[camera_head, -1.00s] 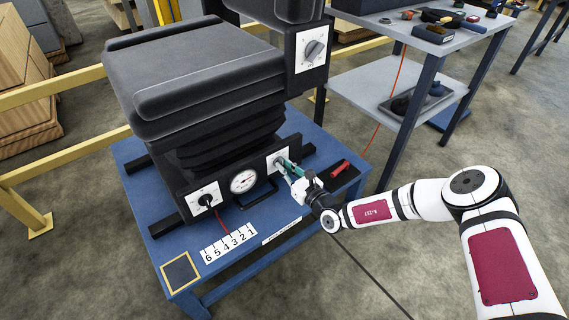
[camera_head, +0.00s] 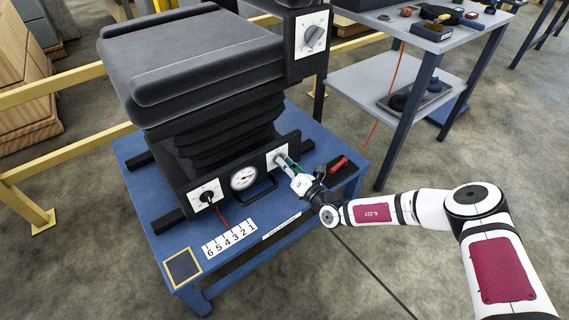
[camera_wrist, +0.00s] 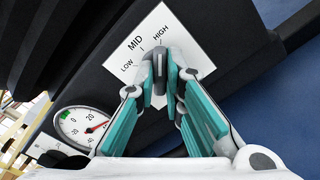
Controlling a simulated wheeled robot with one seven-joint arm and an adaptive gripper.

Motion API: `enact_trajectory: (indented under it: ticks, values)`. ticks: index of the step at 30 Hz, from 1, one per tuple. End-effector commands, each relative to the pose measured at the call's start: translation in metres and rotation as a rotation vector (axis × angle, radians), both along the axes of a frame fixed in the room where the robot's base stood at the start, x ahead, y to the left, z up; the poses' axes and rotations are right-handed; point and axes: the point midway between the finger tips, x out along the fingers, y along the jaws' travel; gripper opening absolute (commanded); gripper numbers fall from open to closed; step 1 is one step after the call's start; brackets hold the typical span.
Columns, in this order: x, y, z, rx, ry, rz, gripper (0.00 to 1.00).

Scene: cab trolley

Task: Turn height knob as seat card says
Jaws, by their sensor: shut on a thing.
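The height knob (camera_wrist: 159,62) is dark and stands on a white plate (camera_wrist: 143,47) marked LOW, MID and HIGH. The black seat (camera_head: 195,65) stands on a bellows. I cannot make out a seat card with readable text.
A round gauge (camera_head: 243,178) sits left of the height plate. Another knob (camera_head: 207,196) is at the left end. A number strip (camera_head: 229,237) lies on the blue trolley (camera_head: 165,240). A red-handled object (camera_head: 339,163) lies close to my gripper's right.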

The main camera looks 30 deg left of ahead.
Motion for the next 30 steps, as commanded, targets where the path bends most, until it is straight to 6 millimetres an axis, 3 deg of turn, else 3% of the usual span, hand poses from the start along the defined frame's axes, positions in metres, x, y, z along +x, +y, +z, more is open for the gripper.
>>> enact_trajectory:
  ticks: [18, 19, 21, 30]
  values:
    - [-0.0016, -0.0003, -0.0027, 0.012, 0.043, 0.001, 0.00]
    - [-0.0016, -0.0003, -0.0027, 0.011, 0.042, 0.001, 0.15]
    - [-0.0016, -0.0003, -0.0027, 0.012, 0.042, 0.002, 0.30]
    - [-0.0007, -0.0006, -0.0010, 0.014, 0.039, 0.001, 0.30]
